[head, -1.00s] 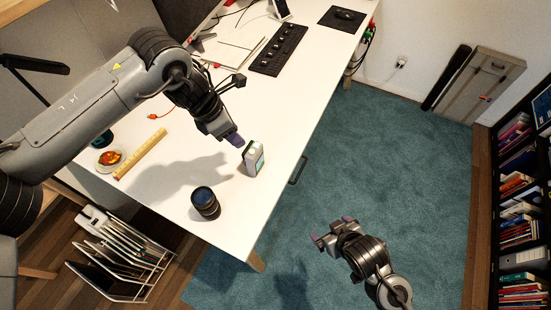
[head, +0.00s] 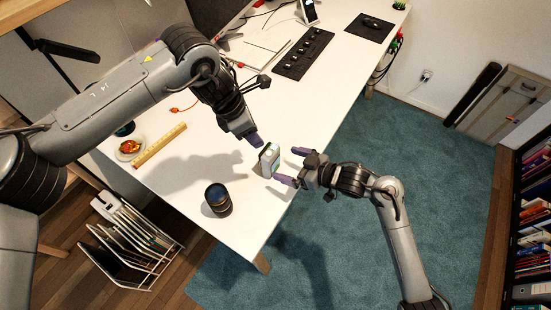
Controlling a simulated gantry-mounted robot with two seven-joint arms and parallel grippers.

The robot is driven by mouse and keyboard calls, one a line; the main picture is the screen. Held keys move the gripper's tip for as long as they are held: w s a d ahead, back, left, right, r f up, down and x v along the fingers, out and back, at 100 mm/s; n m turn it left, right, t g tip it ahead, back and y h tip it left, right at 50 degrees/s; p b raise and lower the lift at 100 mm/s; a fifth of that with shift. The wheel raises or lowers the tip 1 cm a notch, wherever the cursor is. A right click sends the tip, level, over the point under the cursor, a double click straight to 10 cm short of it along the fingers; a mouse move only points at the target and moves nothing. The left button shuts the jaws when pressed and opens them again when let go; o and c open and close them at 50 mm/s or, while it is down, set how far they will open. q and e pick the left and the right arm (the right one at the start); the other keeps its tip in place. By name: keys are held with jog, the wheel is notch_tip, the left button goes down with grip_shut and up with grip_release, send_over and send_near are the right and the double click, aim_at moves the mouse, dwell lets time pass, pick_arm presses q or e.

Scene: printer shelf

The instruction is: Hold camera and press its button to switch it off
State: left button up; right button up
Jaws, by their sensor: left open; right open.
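The camera (head: 268,161) is a small, pale, box-shaped thing with a greenish side. It stands upright near the right edge of the white desk. My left gripper (head: 254,139) is just above and to the left of it in the picture, pointing down; its finger gap is hard to see. My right gripper (head: 291,166) is open, with purple fingertips spread just right of the camera. Its lower fingertip is close to the camera's lower right side; I cannot tell whether it touches. Nothing is held. I cannot make out the button.
A dark cylinder (head: 218,199) stands on the desk (head: 185,190), left of and nearer than the camera. A wooden ruler (head: 159,145) and a small plate (head: 130,148) lie farther left. Open carpet (head: 420,165) lies right of the desk.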

aim_at(265, 157)
jog(key=x, duration=0.9)
jog(key=shift+w+a+f, duration=0.15)
jog(key=shift+w+a, duration=0.05)
jog(key=shift+a, duration=0.1)
jog(key=c, duration=1.3)
pick_arm(q)
grip_shut()
pick_arm(e)
jog(key=shift+c, duration=0.3)
dwell(0.4)
